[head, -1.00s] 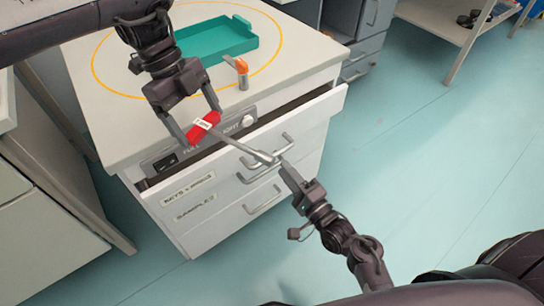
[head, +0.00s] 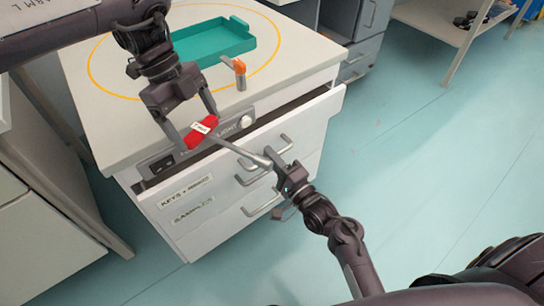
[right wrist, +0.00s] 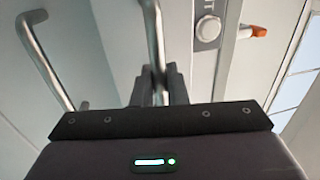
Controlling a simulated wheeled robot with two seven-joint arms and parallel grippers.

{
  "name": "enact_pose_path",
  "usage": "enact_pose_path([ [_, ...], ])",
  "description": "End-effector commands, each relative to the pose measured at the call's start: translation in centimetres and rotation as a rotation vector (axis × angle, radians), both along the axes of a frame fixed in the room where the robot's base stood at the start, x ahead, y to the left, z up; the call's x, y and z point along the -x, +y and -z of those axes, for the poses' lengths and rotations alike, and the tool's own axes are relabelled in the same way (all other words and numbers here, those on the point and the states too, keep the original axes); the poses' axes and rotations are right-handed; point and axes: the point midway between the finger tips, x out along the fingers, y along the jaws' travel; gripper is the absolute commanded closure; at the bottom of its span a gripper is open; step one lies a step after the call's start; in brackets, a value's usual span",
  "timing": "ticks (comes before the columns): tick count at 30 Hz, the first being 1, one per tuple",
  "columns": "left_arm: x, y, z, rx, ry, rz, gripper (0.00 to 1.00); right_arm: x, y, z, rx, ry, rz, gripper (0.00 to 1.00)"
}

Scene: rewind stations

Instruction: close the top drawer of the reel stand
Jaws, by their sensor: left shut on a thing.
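The reel stand (head: 120,125) is a white cabinet with a stack of drawers. Its top drawer (head: 300,125) is pulled part way out, with a dark gap behind its front. My right gripper (head: 275,160) is at the top drawer's handle (head: 250,178). In the right wrist view its fingers (right wrist: 160,85) are close together at a handle bar (right wrist: 155,35); their exact grip is unclear.
On the stand's top are a teal tray (head: 215,42) and an orange-tipped part (head: 240,70). A white knob (head: 246,121) is on the front panel. Lower drawer handles (head: 262,205) stick out. A shelf unit (head: 430,20) stands at back right. Floor to the right is clear.

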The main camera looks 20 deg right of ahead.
Motion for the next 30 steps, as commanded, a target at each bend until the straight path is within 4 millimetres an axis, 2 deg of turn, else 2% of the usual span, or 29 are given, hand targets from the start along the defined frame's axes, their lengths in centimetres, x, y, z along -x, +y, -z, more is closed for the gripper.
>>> enact_pose_path([
  [8, 0.0, 0.0, 0.0, 0.001, -0.001, 0.0, 0.45, -0.3, 0.1, 0.0, 0.0, 0.0, 0.0, 1.0],
  [16, 0.0, 0.0, 0.0, 0.001, -0.001, 0.0, 0.45, -3.9, 1.3, 0.0, 0.001, 0.0, 0.0, 1.0],
  [26, 0.0, 0.0, 0.1, 0.0, 0.0, 0.0, 0.45, -4.3, 1.5, -0.1, 0.002, -0.001, 0.001, 1.0],
  [27, 0.0, 0.0, 0.0, 0.0, 0.0, 0.0, 0.45, -4.3, 1.5, -0.1, 0.002, -0.001, 0.001, 0.82],
  [30, 0.0, 0.0, 0.0, 0.001, -0.001, 0.0, 0.45, -4.2, 1.5, -0.1, 0.001, -0.001, 0.0, 0.7],
])
